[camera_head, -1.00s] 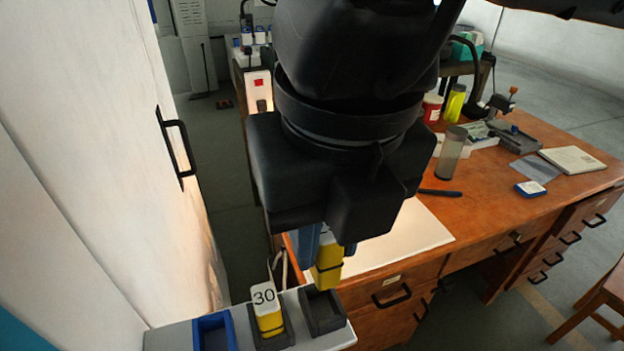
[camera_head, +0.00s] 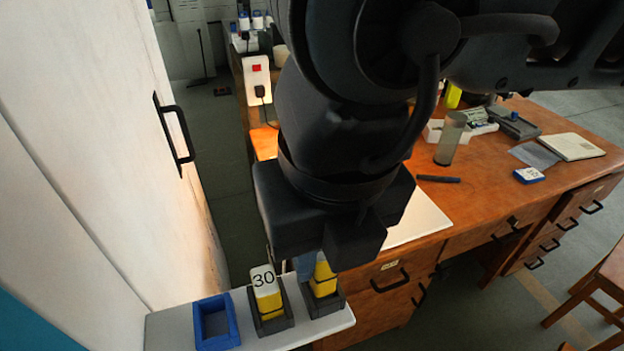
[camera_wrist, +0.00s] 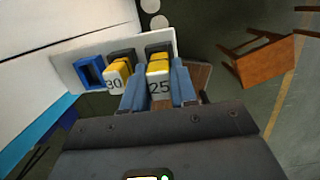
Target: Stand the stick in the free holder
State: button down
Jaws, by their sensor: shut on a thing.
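A yellow stick (camera_head: 323,278) with a dark band stands upright at the right dark holder (camera_head: 327,304), its lower end inside the holder's rim. In the wrist view this stick (camera_wrist: 158,70) carries a white label reading 25. My gripper (camera_head: 306,266) is shut on its upper part, and the fingers also show on either side of it in the wrist view (camera_wrist: 160,88). A second yellow stick (camera_head: 269,298) with a white top marked 30 stands in the middle dark holder (camera_head: 274,327). The blue holder (camera_head: 217,322) at the left is empty. Whether the held stick touches the holder's floor is hidden.
The holders sit on a narrow pale shelf (camera_head: 170,328) beside a white door (camera_head: 80,150) with a black handle (camera_head: 176,134). A wooden desk (camera_head: 480,205) with drawers and small items lies behind to the right. A wooden chair (camera_head: 600,285) stands at far right.

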jog(key=shift+f+b, duration=0.4)
jog(key=shift+b, duration=0.15)
jog(key=c, duration=0.9)
grip_release()
jog(key=shift+r, duration=0.15)
jog(key=r+p, duration=0.1)
jog(key=p, duration=0.1)
jog(key=shift+r+p, duration=0.25)
jog(key=shift+p, duration=0.1)
jog(key=shift+r+b, duration=0.35)
jog(key=shift+b, duration=0.05)
jog(key=r, duration=0.3)
jog(key=s+r+b, duration=0.1)
jog(key=r, duration=0.6)
jog(key=shift+s+d+r+b, duration=0.25)
jog(key=shift+s+r+b, duration=0.1)
